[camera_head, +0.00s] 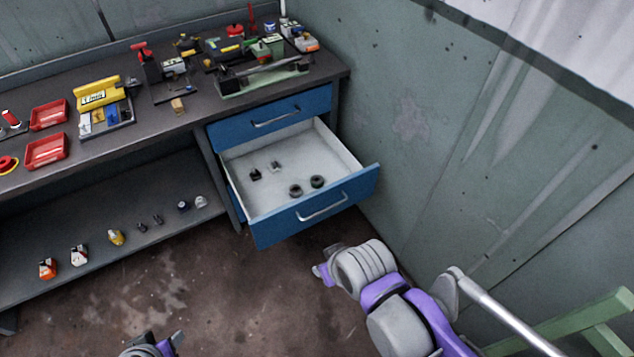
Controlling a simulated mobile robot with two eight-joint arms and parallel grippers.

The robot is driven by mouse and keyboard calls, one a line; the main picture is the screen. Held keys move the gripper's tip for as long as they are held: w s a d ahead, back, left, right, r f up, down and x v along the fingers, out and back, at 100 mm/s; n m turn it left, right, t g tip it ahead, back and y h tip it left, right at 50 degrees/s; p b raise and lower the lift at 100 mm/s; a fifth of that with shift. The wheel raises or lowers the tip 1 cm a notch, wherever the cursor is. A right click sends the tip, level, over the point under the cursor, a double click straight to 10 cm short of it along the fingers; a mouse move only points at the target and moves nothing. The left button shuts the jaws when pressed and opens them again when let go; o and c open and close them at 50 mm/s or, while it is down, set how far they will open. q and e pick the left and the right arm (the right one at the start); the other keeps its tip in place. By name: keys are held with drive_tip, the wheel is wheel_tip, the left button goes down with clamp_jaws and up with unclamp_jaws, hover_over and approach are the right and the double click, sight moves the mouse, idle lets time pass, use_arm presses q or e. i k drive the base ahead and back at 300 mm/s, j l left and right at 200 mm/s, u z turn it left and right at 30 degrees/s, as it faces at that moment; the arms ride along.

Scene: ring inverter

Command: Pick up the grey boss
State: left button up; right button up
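A small grey piece (275,166), which looks like the grey boss, lies in the open blue drawer (338,202), toward its back left. A similar black piece (255,174) lies just to its left. Two dark rings (296,190) (317,181) lie nearer the drawer front. My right gripper (322,274) is below the drawer front in the picture, apart from the pieces. My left gripper (174,341) is at the bottom edge, partly cut off. Both are too small to tell whether they are open, and I see nothing held.
The workbench (195,118) carries red trays (46,151), a yellow holder (97,93) and tools. Several small bottles and parts stand on the lower shelf (60,220). A wall (440,130) closes the right side; a green frame (570,325) stands lower right. The floor before the bench is clear.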

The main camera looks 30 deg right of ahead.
sight(295, 189)
drive_tip(key=i+j, duration=0.1)
drive_tip(key=i, duration=0.35)
drive_tip(key=i+z, duration=0.1)
drive_tip(key=i, duration=0.3)
